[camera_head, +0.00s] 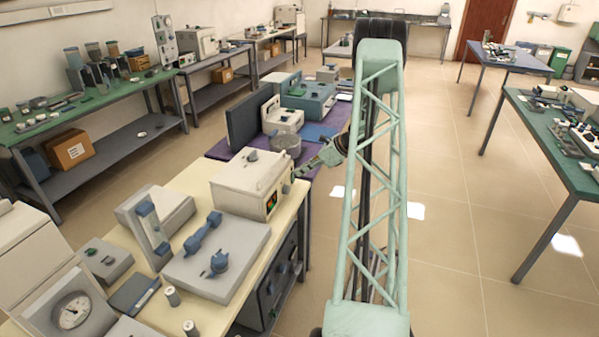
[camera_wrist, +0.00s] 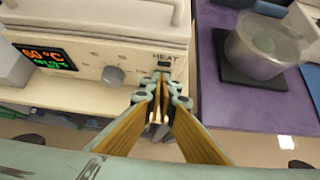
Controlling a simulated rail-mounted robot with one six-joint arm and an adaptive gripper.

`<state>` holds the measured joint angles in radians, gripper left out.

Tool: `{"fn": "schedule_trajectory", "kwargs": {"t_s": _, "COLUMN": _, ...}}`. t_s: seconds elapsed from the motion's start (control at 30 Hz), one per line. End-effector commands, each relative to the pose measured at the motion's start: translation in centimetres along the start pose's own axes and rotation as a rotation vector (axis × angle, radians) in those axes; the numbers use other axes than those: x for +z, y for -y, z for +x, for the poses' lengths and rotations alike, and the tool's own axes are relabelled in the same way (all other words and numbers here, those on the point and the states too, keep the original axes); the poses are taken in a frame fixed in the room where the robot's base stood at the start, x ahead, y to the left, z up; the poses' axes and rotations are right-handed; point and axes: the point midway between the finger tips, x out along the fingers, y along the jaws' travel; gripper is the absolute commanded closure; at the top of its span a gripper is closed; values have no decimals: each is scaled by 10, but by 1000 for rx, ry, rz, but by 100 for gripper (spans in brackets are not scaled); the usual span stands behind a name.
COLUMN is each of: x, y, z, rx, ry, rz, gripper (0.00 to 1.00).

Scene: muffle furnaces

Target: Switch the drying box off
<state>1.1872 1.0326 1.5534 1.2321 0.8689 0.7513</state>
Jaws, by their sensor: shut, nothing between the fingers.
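The drying box (camera_head: 247,180) is a cream box on the near bench's right edge. Its front panel (camera_wrist: 95,62) fills the upper left of the wrist view. There a lit display (camera_wrist: 50,57) reads 60 °C in orange with green text below. A round grey knob (camera_wrist: 113,76) sits right of the display. The label HEAT (camera_wrist: 164,58) is at the panel's right, with a dark switch (camera_wrist: 162,74) just below, partly hidden by my fingers. My gripper (camera_wrist: 161,98) is shut and empty, its tips close to the switch. I cannot tell whether they touch. My gripper (camera_head: 300,171) is also at the front panel in the head view.
A metal pot (camera_wrist: 262,48) stands on a dark plate on the purple mat (camera_wrist: 218,85) to the right. The cream bench (camera_head: 285,212) holds grey instruments left of the box. My arm stands over the open floor (camera_head: 440,250).

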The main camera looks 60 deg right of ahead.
Motion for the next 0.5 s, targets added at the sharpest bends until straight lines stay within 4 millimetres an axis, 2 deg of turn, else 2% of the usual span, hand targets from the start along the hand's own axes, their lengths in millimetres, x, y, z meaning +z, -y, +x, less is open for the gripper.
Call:
{"fn": "schedule_trajectory", "kwargs": {"t_s": 0.23, "x": -12, "y": -3, "z": -18, "rx": 5, "ry": 1, "rz": -5, "gripper": 100}}
{"fn": "schedule_trajectory", "kwargs": {"t_s": 0.5, "x": -4, "y": -2, "z": -59, "rx": 4, "ry": 1, "rz": -5, "gripper": 100}}
